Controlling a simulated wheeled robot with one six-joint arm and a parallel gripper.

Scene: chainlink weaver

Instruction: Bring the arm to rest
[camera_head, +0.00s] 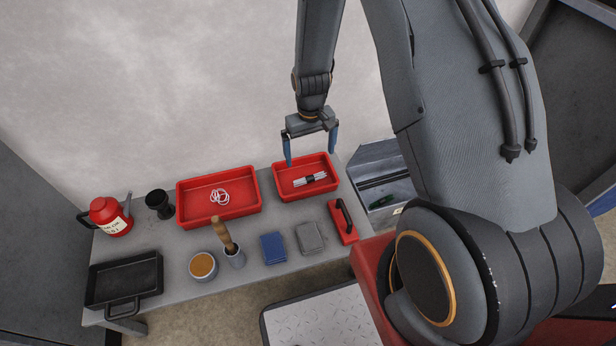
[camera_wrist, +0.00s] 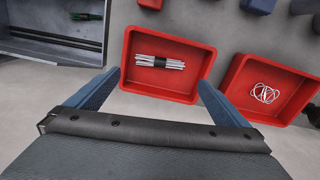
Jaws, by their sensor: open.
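My gripper (camera_head: 311,150) hangs from my arm above the back of the bench, over the right red tray (camera_head: 328,193). Its two blue fingers are spread wide and nothing is between them. In the wrist view my gripper (camera_wrist: 150,85) is also open, with the right red tray (camera_wrist: 128,75) beyond its fingertips. That tray holds a bundle of white rods (camera_head: 310,179) with a dark band around it. The gripper appears to be above the tray, apart from the bundle.
The left red tray (camera_head: 245,178) holds white rings (camera_head: 219,196). A red can (camera_head: 110,217), black pan (camera_head: 124,282), tan-topped cup (camera_head: 203,266), brush (camera_head: 229,243), blue box (camera_head: 273,247), grey box (camera_head: 309,237) and red block with handle (camera_head: 343,221) stand on the bench. An open grey toolbox (camera_head: 385,190) is to the right.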

